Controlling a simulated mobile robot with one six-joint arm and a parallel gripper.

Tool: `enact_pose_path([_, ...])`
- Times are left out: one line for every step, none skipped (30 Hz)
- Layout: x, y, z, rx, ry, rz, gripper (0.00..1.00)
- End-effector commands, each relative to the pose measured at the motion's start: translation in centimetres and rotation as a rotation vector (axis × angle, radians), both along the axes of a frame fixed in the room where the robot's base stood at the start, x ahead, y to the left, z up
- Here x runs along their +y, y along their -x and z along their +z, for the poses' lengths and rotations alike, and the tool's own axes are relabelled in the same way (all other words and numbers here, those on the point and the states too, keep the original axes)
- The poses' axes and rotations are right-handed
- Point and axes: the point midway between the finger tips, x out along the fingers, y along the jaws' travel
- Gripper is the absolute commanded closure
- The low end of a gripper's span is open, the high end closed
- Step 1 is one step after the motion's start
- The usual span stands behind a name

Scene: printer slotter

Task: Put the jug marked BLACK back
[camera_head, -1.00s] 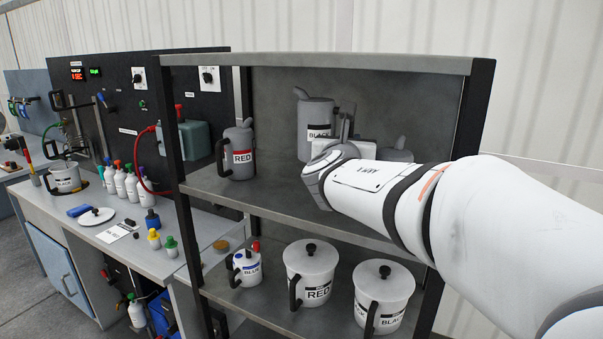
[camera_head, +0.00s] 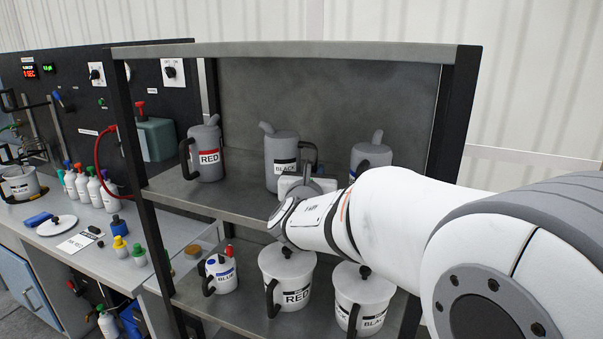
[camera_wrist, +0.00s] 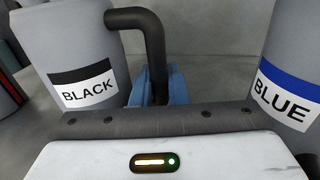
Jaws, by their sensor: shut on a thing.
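The grey jug marked BLACK (camera_head: 281,150) is upright at the upper shelf (camera_head: 240,200), between the jug marked RED (camera_head: 206,155) and another grey jug (camera_head: 370,157). My gripper (camera_head: 308,172) is at the right side of the BLACK jug. In the wrist view my gripper (camera_wrist: 157,90) is shut on the dark handle (camera_wrist: 150,30) of the BLACK jug (camera_wrist: 75,55). The other jug, marked BLUE (camera_wrist: 287,75), stands to the right there, apart from the handle. The BLACK jug's base is hidden in the wrist view, and I cannot tell if it touches the shelf.
A lower shelf holds a small BLUE container (camera_head: 221,274), a lidded RED pot (camera_head: 288,275) and a lidded BLACK pot (camera_head: 362,298). The shelf's dark posts and top board (camera_head: 300,53) frame the space. A workbench with bottles (camera_head: 95,190) is at the left.

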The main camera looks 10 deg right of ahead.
Motion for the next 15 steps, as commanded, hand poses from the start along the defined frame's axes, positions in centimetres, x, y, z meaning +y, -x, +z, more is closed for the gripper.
enact_pose_path([-0.03,0.0,-0.14,0.0,0.001,0.0,1.0])
enact_pose_path([-0.03,0.0,-0.15,-0.001,0.0,-0.001,1.0])
enact_pose_path([-0.05,0.0,-0.13,-0.001,0.0,-0.001,1.0])
enact_pose_path([-0.05,0.0,-0.11,-0.001,0.0,-0.001,1.0])
enact_pose_path([-0.06,0.01,-0.1,-0.001,0.0,-0.001,1.0])
enact_pose_path([-0.07,0.01,-0.1,-0.001,0.0,-0.001,1.0])
enact_pose_path([-0.07,0.01,-0.1,-0.001,-0.001,-0.001,1.0])
enact_pose_path([-0.08,0.01,-0.14,-0.001,-0.001,-0.001,1.0])
enact_pose_path([-0.08,0.0,-0.26,-0.001,-0.001,-0.002,1.0])
enact_pose_path([-0.09,0.01,-0.37,-0.001,-0.001,-0.002,1.0])
enact_pose_path([-0.09,0.01,-0.46,-0.002,0.0,-0.002,1.0])
enact_pose_path([-0.1,0.01,-0.55,-0.002,0.0,-0.002,1.0])
enact_pose_path([-0.1,0.01,-0.42,-0.001,0.0,-0.002,0.84])
enact_pose_path([-0.11,0.0,-0.39,-0.001,0.0,-0.002,0.81])
enact_pose_path([-0.12,0.01,-0.39,0.0,0.0,-0.002,0.78])
